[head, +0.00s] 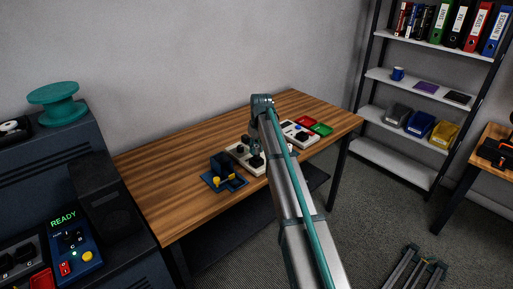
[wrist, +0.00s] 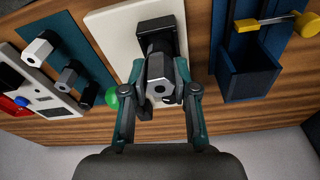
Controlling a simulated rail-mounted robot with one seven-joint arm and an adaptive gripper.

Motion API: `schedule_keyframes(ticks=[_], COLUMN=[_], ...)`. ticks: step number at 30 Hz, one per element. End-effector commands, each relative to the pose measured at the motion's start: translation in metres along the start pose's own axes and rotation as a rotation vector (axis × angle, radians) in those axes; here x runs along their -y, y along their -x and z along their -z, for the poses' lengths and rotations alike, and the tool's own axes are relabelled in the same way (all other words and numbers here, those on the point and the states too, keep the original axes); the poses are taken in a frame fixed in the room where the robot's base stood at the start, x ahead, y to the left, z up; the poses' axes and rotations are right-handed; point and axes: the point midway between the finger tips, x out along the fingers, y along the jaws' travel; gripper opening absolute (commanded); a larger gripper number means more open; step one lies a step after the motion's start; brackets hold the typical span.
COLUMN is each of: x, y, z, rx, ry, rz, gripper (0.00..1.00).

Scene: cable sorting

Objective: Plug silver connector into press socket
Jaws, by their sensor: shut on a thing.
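My gripper (wrist: 162,88) is shut on a silver hexagonal connector (wrist: 158,72) with a dark round hole in its end face. The connector is in front of a black block (wrist: 160,28) on a white plate (wrist: 112,32), apparently the press socket. Whether the connector is seated in it or just in front of it, I cannot tell. In the head view the white plate (head: 235,150) lies on the wooden table, and my gripper there is small and mostly hidden by my arm.
A blue holder (wrist: 248,75) with a yellow lever stands right of the plate. On the left are a teal board (wrist: 62,22) with white and grey hexagonal pieces, and a white panel with red and blue buttons. A green button (wrist: 112,97) sits close to my left finger.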

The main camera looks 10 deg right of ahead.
Motion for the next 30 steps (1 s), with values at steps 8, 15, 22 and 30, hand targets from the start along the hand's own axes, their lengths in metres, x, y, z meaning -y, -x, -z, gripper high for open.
schedule_keyframes(ticks=[8, 15, 22, 30], x=[0.000, 0.000, 0.000, 0.000], y=[0.000, -0.002, -0.006, -0.011], z=[0.000, 0.000, -0.001, -0.002], rx=[-0.001, -0.001, -0.001, -0.001], ry=[0.000, 0.000, 0.000, 0.000], rz=[0.000, 0.000, 0.000, 0.000], gripper=[0.00, 0.00, 0.00, 0.00])
